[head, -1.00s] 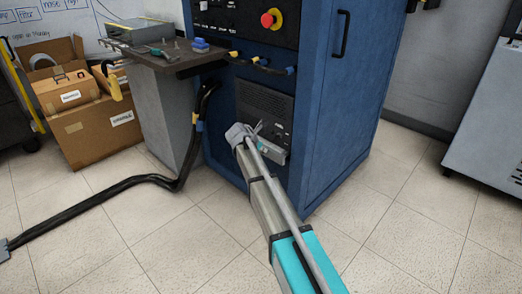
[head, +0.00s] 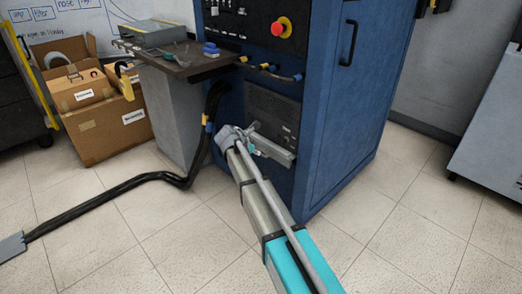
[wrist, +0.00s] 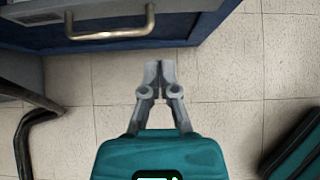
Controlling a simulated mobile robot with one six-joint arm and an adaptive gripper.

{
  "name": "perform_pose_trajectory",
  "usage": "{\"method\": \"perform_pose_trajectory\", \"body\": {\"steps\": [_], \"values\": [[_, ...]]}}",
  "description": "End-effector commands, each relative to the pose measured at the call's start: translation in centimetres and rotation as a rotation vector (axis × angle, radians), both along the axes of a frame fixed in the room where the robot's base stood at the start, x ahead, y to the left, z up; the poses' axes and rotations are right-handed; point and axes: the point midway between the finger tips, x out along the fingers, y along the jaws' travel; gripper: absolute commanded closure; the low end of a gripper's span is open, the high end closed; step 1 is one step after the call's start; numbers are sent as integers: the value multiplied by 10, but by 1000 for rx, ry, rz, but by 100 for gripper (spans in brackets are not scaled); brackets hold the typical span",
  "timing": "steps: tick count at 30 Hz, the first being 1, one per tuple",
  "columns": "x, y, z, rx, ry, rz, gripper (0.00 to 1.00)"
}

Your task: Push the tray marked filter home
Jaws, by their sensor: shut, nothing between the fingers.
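A grey tray (head: 276,153) sticks out of the lower front of the blue cabinet (head: 345,130), below a dark vented panel. I cannot read any mark on it. My gripper is at the tray's left end in the head view, small and partly hidden by my arm. In the wrist view my gripper (wrist: 157,66) is shut, with its fingertips together and nothing between them. Ahead of it and to the left, a metal bar handle (wrist: 112,34) stands out from a dark blue front. The fingertips are apart from that handle, over the floor.
A black cable (head: 120,184) runs along the floor left of the cabinet and up its front. A dark side shelf (head: 185,68) holds a grey box and small items. Cardboard boxes (head: 108,125) stand at the left.

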Motion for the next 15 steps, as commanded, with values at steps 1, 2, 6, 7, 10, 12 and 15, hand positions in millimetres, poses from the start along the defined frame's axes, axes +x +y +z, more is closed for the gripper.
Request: {"method": "perform_pose_trajectory", "body": {"steps": [1,2,6,7,10,12,15], "values": [[-4,3,9,0,-1,1,100],[-5,4,11,0,0,0,100],[-11,10,19,0,0,0,100],[-12,11,20,0,0,0,100],[-15,14,23,0,1,-1,100],[-16,16,24,0,1,-1,100],[-17,16,25,0,0,-1,100]]}}
